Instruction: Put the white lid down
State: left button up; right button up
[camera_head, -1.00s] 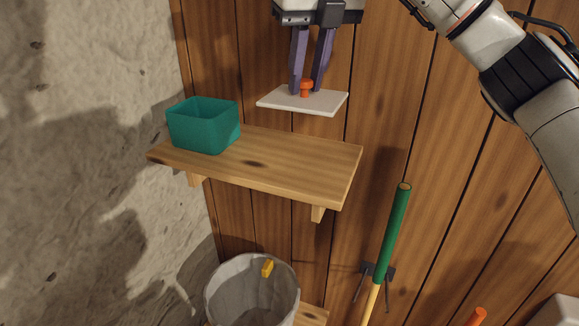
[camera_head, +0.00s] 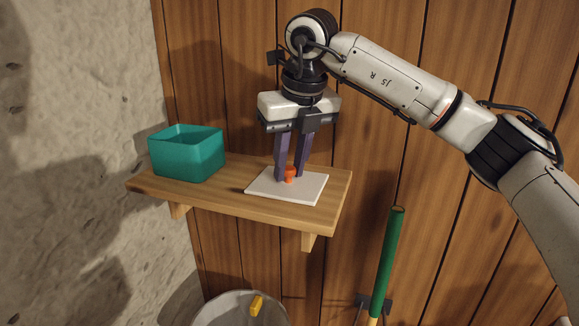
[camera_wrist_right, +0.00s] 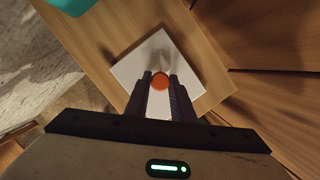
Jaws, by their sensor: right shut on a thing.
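The white lid (camera_head: 305,188) is a flat square plate with an orange knob (camera_head: 290,175) in its middle. It is level at the right part of the wooden shelf (camera_head: 225,197) and looks to be resting on it or just above it. My right gripper (camera_head: 290,177) comes down from above and is shut on the orange knob. In the right wrist view the lid (camera_wrist_right: 190,70) lies over the shelf boards, with the knob (camera_wrist_right: 160,80) between the fingertips. My left gripper is not in view.
A teal open box (camera_head: 187,155) stands on the left part of the shelf. Below is a grey bucket (camera_head: 225,310) with a yellow piece (camera_head: 256,305) at its rim. A green-handled pole (camera_head: 388,260) stands against the plank wall, right of the shelf.

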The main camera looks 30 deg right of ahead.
jog(key=shift+f, duration=0.1)
jog(key=shift+f, duration=0.15)
jog(key=o, duration=1)
